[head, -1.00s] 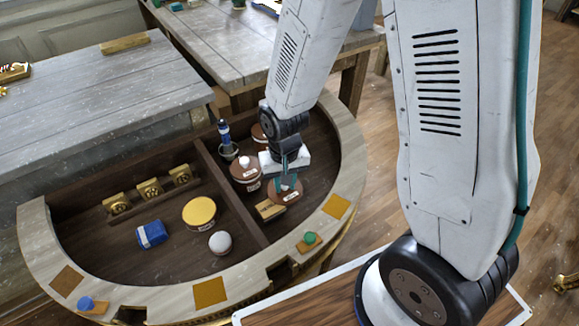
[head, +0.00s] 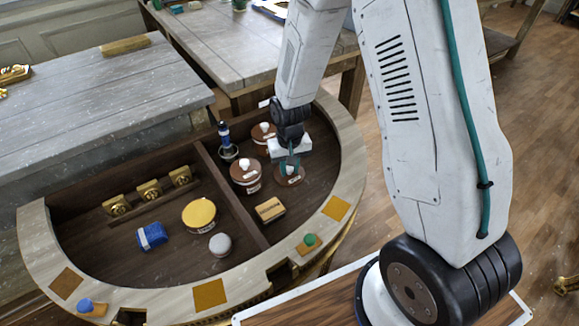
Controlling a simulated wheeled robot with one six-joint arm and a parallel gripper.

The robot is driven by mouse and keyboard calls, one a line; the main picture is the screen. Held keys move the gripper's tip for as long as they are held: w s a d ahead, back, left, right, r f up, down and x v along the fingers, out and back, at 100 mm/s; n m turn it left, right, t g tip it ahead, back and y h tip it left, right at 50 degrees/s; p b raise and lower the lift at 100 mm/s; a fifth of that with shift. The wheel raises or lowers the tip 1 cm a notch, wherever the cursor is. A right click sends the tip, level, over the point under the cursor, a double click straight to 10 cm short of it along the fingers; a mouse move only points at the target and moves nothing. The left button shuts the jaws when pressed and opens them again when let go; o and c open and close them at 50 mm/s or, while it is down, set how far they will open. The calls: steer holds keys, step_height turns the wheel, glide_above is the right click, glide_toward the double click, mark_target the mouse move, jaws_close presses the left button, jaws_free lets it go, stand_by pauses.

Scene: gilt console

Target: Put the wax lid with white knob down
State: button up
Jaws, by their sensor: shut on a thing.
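My gripper (head: 289,164) is over the right compartment of the curved console, pointing down. It is shut on the wax lid with white knob (head: 291,179), a round brown lid with a small pale label. The fingers partly hide the knob. The lid looks level. I cannot tell whether it touches the compartment floor or hangs just above it.
To its left is a brown jar (head: 246,175) with a white-knobbed top; another brown knobbed piece (head: 263,138) is behind. A wooden block (head: 270,209) lies in front. A dark bottle (head: 224,133) stands at the divider (head: 232,203).

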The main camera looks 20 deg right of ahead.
steer(key=o, duration=1)
steer(key=shift+f, duration=0.1)
steer(key=shift+c, duration=0.2)
step_height(320, 180, up, 11)
step_height(320, 180, up, 9)
glide_above(289, 168)
steer(key=s+d, duration=0.1)
steer(key=s, duration=0.3)
steer(key=s+r, duration=0.4)
steer(key=s, duration=0.3)
steer(key=s+d+r+n, duration=0.1)
steer(key=s+r, duration=0.3)
steer(key=s, duration=0.3)
steer(key=s+d+r+t, duration=0.1)
steer(key=s+r, duration=0.4)
steer(key=s, duration=0.3)
steer(key=shift+d, duration=0.15)
